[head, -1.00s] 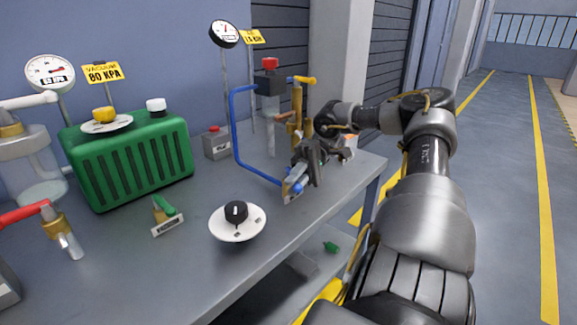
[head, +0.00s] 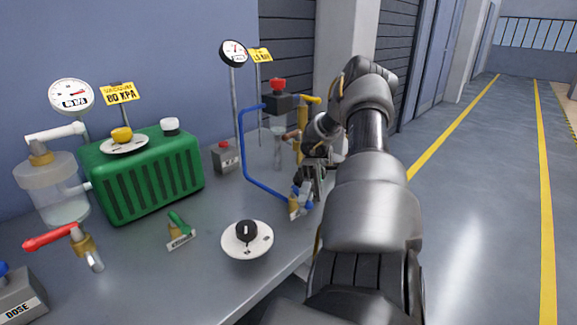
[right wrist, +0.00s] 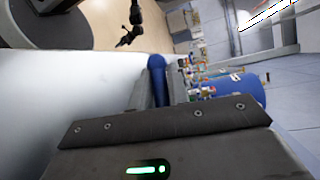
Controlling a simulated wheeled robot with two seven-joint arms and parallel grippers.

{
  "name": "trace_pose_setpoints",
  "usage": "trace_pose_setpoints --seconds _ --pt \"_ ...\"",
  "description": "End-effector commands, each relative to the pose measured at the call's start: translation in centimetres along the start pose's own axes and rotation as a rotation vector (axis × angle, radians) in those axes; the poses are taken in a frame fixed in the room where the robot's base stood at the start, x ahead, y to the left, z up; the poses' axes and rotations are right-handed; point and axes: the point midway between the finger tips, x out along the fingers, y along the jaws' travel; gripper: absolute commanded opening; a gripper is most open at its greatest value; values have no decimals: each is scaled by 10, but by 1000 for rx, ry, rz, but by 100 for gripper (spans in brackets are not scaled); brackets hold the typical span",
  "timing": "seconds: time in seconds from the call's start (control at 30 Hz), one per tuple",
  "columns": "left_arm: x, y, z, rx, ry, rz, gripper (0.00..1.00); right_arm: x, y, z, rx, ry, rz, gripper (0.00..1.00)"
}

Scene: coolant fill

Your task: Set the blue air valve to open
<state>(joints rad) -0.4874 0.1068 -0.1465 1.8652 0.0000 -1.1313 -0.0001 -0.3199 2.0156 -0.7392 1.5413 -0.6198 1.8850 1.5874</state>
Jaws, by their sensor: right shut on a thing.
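The blue air valve (head: 294,210) stands near the right front edge of the bench, with a brass body and a small label at its foot. My right gripper (head: 312,190) is at its blue handle, reaching in from the right; my arm and the gripper hide part of the valve. In the right wrist view, my right gripper (right wrist: 162,90) is shut on the blue handle (right wrist: 157,72), which shows between the two fingers.
A blue pipe frame (head: 243,150) rises just behind the valve. A black knob on a white dial (head: 247,240) and a green-handled valve (head: 180,224) stand to the left. A green ribbed box (head: 150,178) and a red-handled tap (head: 60,236) are farther left. The aisle floor (head: 470,220) at right is clear.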

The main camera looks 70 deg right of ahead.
Motion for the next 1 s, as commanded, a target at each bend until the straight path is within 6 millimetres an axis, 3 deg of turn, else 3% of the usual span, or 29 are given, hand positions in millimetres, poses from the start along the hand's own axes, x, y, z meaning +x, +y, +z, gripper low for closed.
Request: trace_pose_setpoints --seconds 0.97,1.0 --pt "0 0 0 0 -1 1 63 -6 0 3 -8 -91 18 0" --pt "0 0 0 0 -1 1 63 -6 -1 3 -8 -91 18 20"
